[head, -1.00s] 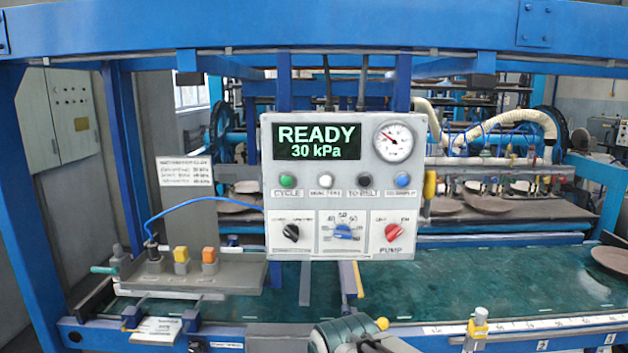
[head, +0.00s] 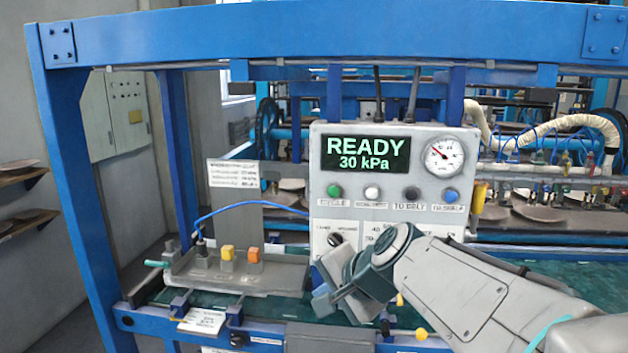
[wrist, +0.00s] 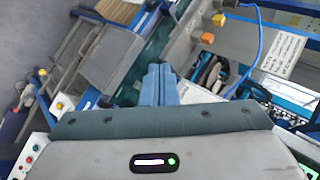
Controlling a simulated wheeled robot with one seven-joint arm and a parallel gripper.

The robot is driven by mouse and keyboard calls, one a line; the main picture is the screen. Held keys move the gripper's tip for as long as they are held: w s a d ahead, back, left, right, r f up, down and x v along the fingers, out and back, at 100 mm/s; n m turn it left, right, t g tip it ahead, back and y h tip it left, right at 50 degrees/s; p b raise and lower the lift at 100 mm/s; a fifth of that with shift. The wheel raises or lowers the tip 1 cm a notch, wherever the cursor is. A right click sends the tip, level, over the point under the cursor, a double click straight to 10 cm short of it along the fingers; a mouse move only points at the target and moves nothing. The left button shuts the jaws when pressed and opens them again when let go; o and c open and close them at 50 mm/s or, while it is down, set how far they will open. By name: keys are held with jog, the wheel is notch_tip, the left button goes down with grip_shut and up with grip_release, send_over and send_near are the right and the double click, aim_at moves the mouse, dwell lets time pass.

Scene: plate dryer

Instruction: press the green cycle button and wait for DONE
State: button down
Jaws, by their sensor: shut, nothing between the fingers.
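The green cycle button (head: 334,191) is at the left end of the button row on the grey control panel (head: 318,160). The display (head: 370,153) above it reads READY and 30 kPa in green. My gripper (head: 322,304) is in front of and below the panel's lower left corner, apart from the green button. My arm covers much of the panel's lower knobs. In the wrist view my gripper (wrist: 159,70) shows its two blue fingers together with nothing between them. The green button cannot be made out in the wrist view.
A round gauge (head: 444,154) is at the panel's upper right. White, black and blue buttons share the row. A tray with yellow and orange blocks (head: 249,256) stands left of my gripper. A blue frame post (head: 85,195) is at the left.

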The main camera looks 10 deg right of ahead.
aim_at(337, 195)
jog(key=w+d+r+m+t, duration=0.1)
jog(key=w+r+m+t, duration=0.1)
jog(key=r, duration=0.3)
jog(key=w+d+r+m+t+p, duration=0.1)
jog(key=w+r+m, duration=0.3)
jog(key=w+r, duration=0.1)
jog(key=shift+d+r+m+t+p, duration=0.3)
jog(key=shift+d+r+m+t, duration=0.1)
jog(key=shift+r, duration=0.25)
jog(key=shift+w, duration=0.1)
jog(key=shift+w+d, duration=0.45)
jog(key=shift+w, duration=0.95)
jog(key=shift+w+d, duration=0.4)
jog(key=shift+w, duration=0.95)
jog(key=shift+w+d, duration=0.45)
jog(key=shift+w, duration=0.95)
jog(key=shift+w, duration=0.1)
jog(key=shift+w+d, duration=0.15)
jog(key=shift+w, duration=0.2)
